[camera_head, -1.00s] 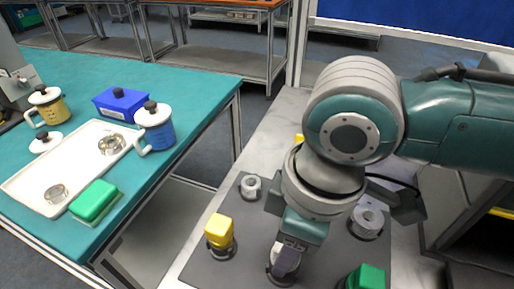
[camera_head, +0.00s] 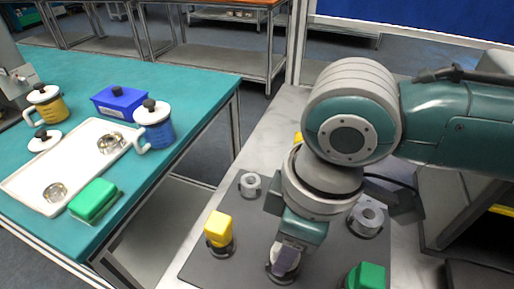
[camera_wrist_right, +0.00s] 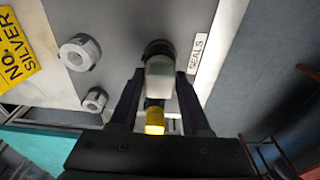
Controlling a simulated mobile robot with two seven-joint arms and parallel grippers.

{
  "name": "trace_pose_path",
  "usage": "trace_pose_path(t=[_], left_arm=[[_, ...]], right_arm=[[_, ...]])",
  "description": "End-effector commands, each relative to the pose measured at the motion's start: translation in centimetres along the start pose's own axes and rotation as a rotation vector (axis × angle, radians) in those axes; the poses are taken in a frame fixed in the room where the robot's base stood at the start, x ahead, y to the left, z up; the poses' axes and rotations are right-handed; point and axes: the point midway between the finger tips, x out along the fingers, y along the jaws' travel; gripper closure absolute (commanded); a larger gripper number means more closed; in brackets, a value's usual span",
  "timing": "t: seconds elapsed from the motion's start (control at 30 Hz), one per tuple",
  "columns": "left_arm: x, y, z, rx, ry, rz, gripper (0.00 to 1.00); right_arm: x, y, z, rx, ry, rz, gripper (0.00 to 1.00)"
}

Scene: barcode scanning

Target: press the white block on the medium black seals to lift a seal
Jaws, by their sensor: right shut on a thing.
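My right gripper (camera_head: 285,262) points down over the dark mat on the bench. In the right wrist view, its two fingers (camera_wrist_right: 157,92) are shut on a pale white block (camera_wrist_right: 160,78). The far end of the block is against or just over the round black seals (camera_wrist_right: 158,48), beside a "SEALS" label (camera_wrist_right: 197,53). In the head view, the black seals (camera_head: 283,275) show around the block's lower end. I cannot tell whether a seal sticks to the block. My left gripper is not in view.
A yellow block (camera_head: 218,230) and a green block (camera_head: 366,277) stand on the mat near the gripper. A teal table (camera_head: 200,95) at left holds mugs, a white tray (camera_head: 25,185) and boxes.

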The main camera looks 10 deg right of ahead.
Motion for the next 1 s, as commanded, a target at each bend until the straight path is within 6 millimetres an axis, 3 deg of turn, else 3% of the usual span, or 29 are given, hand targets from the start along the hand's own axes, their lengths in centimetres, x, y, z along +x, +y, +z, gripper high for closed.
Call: trace_pose_path(t=[1.0], left_arm=[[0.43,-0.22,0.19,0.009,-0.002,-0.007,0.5]], right_arm=[[0.96,0.01,0.09,0.0,0.001,0.0,1.0]])
